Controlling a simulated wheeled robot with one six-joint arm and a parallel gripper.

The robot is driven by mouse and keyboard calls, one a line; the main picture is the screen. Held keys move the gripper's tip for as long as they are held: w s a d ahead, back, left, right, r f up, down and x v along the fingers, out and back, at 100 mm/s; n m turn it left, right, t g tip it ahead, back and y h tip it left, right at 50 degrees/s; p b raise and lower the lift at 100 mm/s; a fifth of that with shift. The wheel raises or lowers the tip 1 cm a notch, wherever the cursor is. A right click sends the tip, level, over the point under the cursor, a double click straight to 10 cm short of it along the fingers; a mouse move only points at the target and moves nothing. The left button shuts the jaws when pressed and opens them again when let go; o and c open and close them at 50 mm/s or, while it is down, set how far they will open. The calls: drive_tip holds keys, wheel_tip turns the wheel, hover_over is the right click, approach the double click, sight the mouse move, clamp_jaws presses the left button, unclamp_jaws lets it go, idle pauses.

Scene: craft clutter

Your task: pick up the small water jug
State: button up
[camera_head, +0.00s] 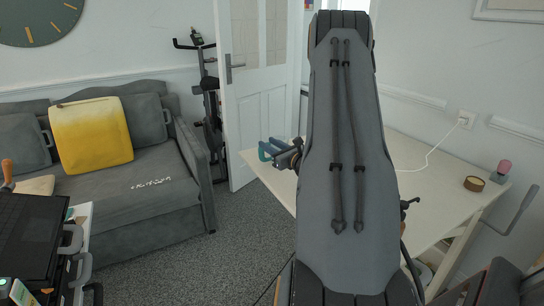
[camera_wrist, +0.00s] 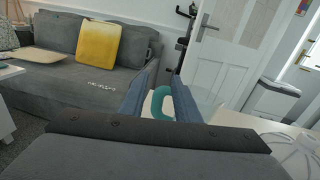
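A teal, loop-shaped handle (camera_wrist: 163,92) shows between my gripper's two blue-grey fingers in the wrist view. It seems to belong to the small water jug, whose pale body is mostly hidden or hard to make out. In the head view, a teal piece (camera_head: 266,151) shows at the far left edge of the table, beside the dark end of my arm. My gripper (camera_wrist: 166,71) has its fingers apart, one on each side of the handle. I cannot tell whether either finger touches it.
The white table (camera_head: 425,205) carries a small round brown item (camera_head: 474,184), a pink-topped object (camera_head: 503,168) and a white cable. My arm hides much of the table. A grey sofa (camera_head: 150,200) with a yellow cushion (camera_head: 92,135) stands at left, near a white door (camera_head: 258,95).

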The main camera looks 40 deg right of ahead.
approach(263, 156)
drive_tip(key=w, duration=0.2)
drive_tip(key=w+p, duration=0.1)
drive_tip(key=w, duration=0.1)
drive_tip(key=shift+d+h, duration=0.2)
drive_tip(key=shift+h, duration=0.1)
drive_tip(key=shift+w+d, duration=0.1)
drive_tip(key=shift+w, duration=0.8)
drive_tip(key=shift+w+d+p, duration=0.15)
drive_tip(key=shift+w+p, duration=0.1)
drive_tip(key=shift+w, duration=1.15)
drive_tip(key=shift+w+d+p, duration=0.15)
drive_tip(key=shift+w+p, duration=0.1)
drive_tip(key=shift+w, duration=1.15)
drive_tip(key=shift+c, duration=0.2)
clamp_jaws()
